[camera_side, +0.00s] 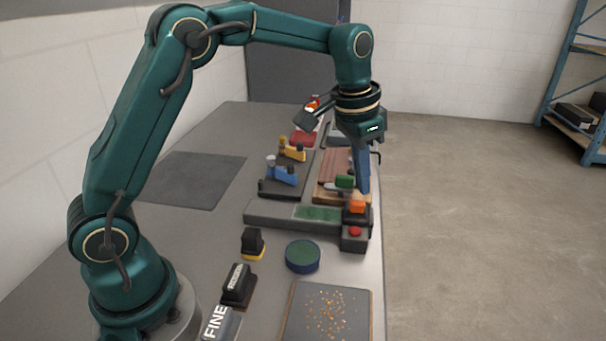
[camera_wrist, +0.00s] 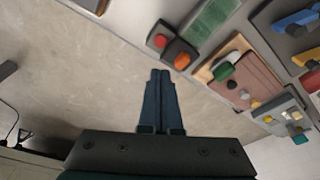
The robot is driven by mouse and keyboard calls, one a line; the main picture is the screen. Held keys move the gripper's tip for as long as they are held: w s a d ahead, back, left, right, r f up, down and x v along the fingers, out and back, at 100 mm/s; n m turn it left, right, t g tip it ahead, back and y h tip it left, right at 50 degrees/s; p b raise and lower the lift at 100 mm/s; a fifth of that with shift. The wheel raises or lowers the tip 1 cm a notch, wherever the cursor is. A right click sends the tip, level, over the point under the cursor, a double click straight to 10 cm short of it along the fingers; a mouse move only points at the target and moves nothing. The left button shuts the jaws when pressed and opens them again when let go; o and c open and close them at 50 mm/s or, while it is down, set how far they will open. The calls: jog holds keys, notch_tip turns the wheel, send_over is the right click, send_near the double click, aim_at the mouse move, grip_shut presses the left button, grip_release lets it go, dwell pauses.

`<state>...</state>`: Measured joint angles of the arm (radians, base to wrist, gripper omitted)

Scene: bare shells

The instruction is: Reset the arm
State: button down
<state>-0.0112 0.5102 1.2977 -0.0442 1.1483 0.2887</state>
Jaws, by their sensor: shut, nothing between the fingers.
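My gripper (camera_side: 364,190) hangs pointing down over the right edge of the bench in the side view. In the wrist view my gripper (camera_wrist: 160,74) shows its two blue fingers pressed together, with nothing between them. Below the fingertips the wrist view shows mostly bare floor beyond the bench edge. My arm is bent high over the bench, its forearm reaching to the far right. In the side view the fingers overlap the area beside an orange knob (camera_side: 356,206); I cannot tell the gap from this view alone.
A red button (camera_side: 355,231) stands near the bench's right edge. A wooden block station (camera_side: 333,168), blue (camera_side: 283,175) and yellow (camera_side: 292,151) clamps stand nearby. A round green pad (camera_side: 302,256) and a tray with orange crumbs (camera_side: 327,313) lie in front. A dark mat (camera_side: 190,180) lies clear at left.

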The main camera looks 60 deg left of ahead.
jog(key=s+r+t, duration=0.3)
jog(key=s+r, duration=0.6)
jog(key=s, duration=0.1)
jog(key=s+f+n, duration=0.2)
jog(key=s+f, duration=0.4)
jog(key=s, duration=0.5)
jog(key=shift+a+f+n, duration=0.25)
jog(key=shift+n, duration=0.15)
